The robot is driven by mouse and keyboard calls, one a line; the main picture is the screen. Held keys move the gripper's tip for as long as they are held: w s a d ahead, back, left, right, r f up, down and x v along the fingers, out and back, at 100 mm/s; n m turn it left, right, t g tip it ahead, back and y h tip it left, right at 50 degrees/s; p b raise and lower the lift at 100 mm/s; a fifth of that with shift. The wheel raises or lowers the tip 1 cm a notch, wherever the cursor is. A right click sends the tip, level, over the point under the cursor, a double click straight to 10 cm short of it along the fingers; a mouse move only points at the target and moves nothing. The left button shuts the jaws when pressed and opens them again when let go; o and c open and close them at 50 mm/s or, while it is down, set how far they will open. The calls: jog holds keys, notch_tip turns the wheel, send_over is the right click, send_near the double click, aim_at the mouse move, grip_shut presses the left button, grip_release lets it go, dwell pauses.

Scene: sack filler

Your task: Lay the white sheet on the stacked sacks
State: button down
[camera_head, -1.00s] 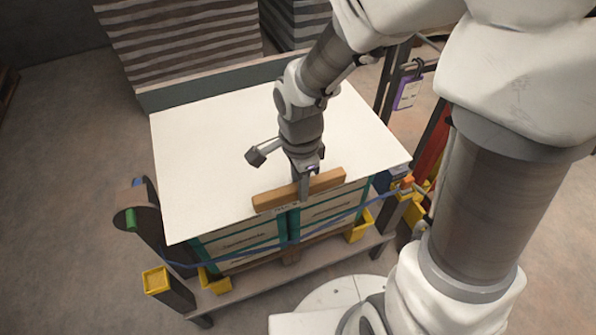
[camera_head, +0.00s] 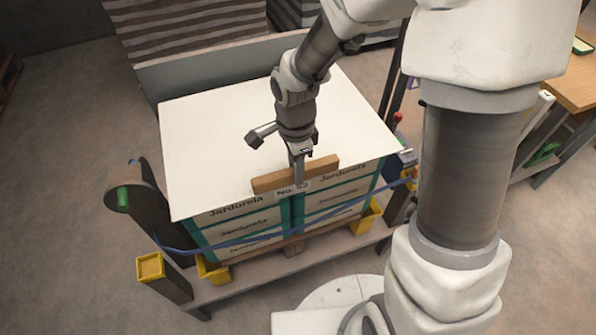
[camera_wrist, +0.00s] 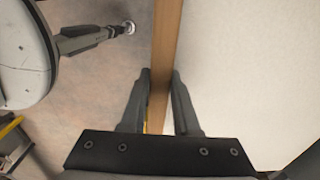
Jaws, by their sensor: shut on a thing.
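The white sheet (camera_head: 220,130) is spread flat over the stacked sacks (camera_head: 240,224) in the head view. Its left and right front corners jut past the stack; whether it touches the sacks is unclear. A wooden bar (camera_head: 325,167) runs along the middle of its front edge. My gripper (camera_head: 298,176) is shut on this bar from above. In the wrist view my gripper (camera_wrist: 160,76) has one finger on each side of the bar (camera_wrist: 166,35), with the sheet (camera_wrist: 255,60) to the right. The sacks' tops are hidden.
A low stand bears the stack, with yellow cups (camera_head: 150,267) at its corners and a blue strap (camera_head: 235,245) across the front. A dark post with a green knob (camera_head: 124,196) stands left. A grey panel (camera_head: 215,75) rises behind. A wooden table (camera_head: 575,85) is at far right.

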jog(key=shift+w+f, duration=0.2)
jog(key=shift+f, duration=0.1)
jog(key=c, duration=0.6)
grip_release()
notch_tip(320, 180, up, 18)
jog(key=p, duration=0.3)
jog(key=shift+s+f+p, duration=0.1)
jog(key=shift+f+p, duration=0.15)
jog(key=shift+p, duration=0.05)
jog(key=shift+r, duration=0.1)
jog(key=s+d+r+n+t+p, duration=0.2)
jog(key=s+d+r+n, duration=0.1)
jog(key=s+r+n, duration=0.1)
jog(key=s+d+r+n+t+p, duration=0.1)
jog(key=s+d+r+n+p, duration=0.1)
jog(key=s+d+r+n, duration=0.2)
jog(key=s+d+r+n+t+p, duration=0.2)
jog(key=s+d+r+n, duration=0.1)
jog(key=s+r+n, duration=0.2)
jog(key=shift+d+r+n+t, duration=0.35)
jog(key=shift+r+n, duration=0.1)
jog(key=shift+n, duration=0.45)
